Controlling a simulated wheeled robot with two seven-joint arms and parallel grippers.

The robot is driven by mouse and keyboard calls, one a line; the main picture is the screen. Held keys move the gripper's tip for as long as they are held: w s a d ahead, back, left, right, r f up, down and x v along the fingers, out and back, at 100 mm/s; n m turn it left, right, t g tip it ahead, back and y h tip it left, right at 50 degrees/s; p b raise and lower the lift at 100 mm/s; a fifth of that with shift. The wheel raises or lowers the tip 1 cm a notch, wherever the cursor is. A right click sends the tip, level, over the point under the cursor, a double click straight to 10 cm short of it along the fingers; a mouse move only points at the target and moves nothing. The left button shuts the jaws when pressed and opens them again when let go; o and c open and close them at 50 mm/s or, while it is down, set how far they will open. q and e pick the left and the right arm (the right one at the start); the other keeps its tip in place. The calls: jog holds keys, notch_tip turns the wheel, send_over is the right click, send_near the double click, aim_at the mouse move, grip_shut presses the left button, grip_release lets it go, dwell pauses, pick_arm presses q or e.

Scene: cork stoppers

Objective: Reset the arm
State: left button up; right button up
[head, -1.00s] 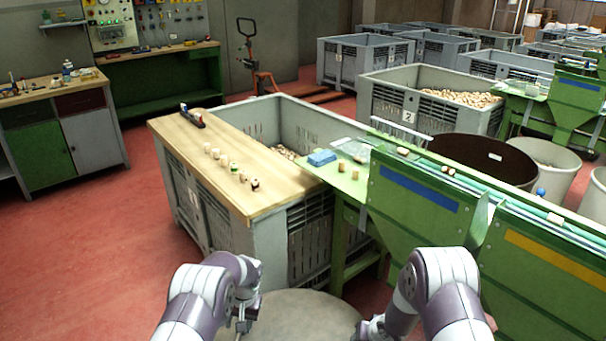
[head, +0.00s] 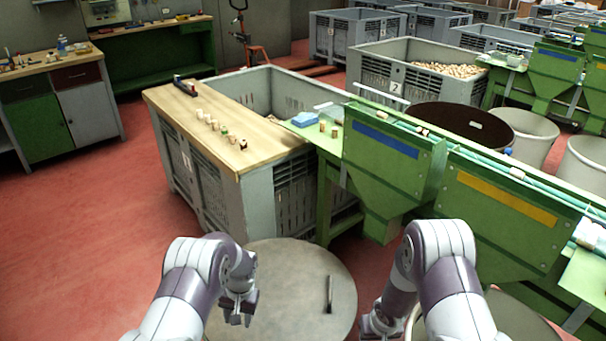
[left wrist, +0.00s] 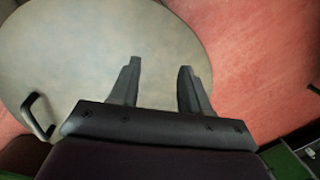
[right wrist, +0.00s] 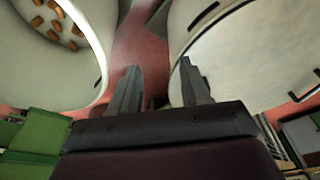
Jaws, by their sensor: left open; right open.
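My left gripper (head: 238,308) hangs low at the bottom middle of the head view, over a round grey lid (head: 290,270). In the left wrist view its two fingers (left wrist: 158,85) are apart with nothing between them, and the lid (left wrist: 70,50) lies below. My right gripper (head: 380,328) is low at the bottom edge, right of the lid and partly hidden by my arm. In the right wrist view its fingers (right wrist: 160,88) are apart and empty, above a gap of red floor between two round containers.
A grey crate (head: 245,200) with a wooden board (head: 195,120) holds several corks in a row. A green sorting bench with hoppers (head: 395,165) stands at the right, close to my right arm. A round container with corks (right wrist: 60,60) shows in the right wrist view. Red floor at left is clear.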

pick_arm(q)
jog(key=s+r+n+t+h+p, duration=0.1)
jog(key=s+r+p, duration=0.4)
jog(key=s+r, duration=1.9)
notch_tip(320, 180, up, 5)
jog(key=shift+s+a+f+t+h+p, duration=0.15)
jog(key=shift+s+a+t+h+p, duration=0.15)
jog(key=shift+s+a+t+p, duration=0.15)
pick_arm(e)
jog(key=s+r, duration=0.9)
jog(key=r, duration=0.5)
jog(key=s+r+g, duration=0.1)
jog(key=s+r, duration=0.9)
jog(key=r, duration=0.4)
jog(key=shift+d+r, duration=0.2)
jog(key=shift+r, duration=0.15)
pick_arm(q)
jog(key=shift+w, duration=0.15)
pick_arm(e)
jog(key=shift+w, duration=0.1)
